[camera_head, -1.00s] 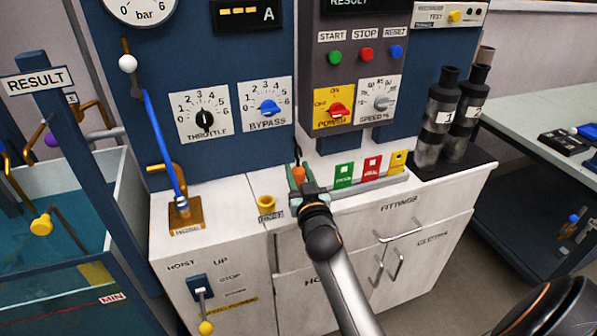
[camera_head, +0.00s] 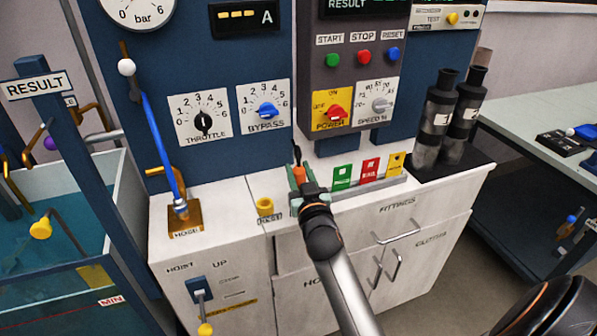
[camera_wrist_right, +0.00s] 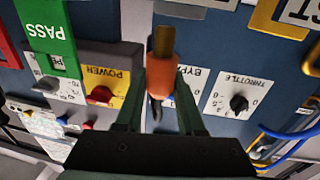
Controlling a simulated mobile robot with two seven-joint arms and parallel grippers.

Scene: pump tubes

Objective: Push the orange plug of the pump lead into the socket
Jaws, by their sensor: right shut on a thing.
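The orange plug (camera_head: 299,174) is held in my right gripper (camera_head: 298,186), just above the counter top and in front of the blue panel. In the right wrist view the orange plug (camera_wrist_right: 161,84) sits between the two green fingers of the right gripper (camera_wrist_right: 161,92), which are shut on it. Its brass tip points up in that picture, and the black lead leaves its other end. In the head view the lead rises from the plug's top. I cannot make out the socket for certain. My left gripper is not in view.
Green (camera_head: 342,176), red (camera_head: 369,169) and yellow (camera_head: 395,164) cards stand in a rail to the right. Dark numbered cylinders (camera_head: 436,117) stand farther right. A blue hose (camera_head: 160,140) is at left.

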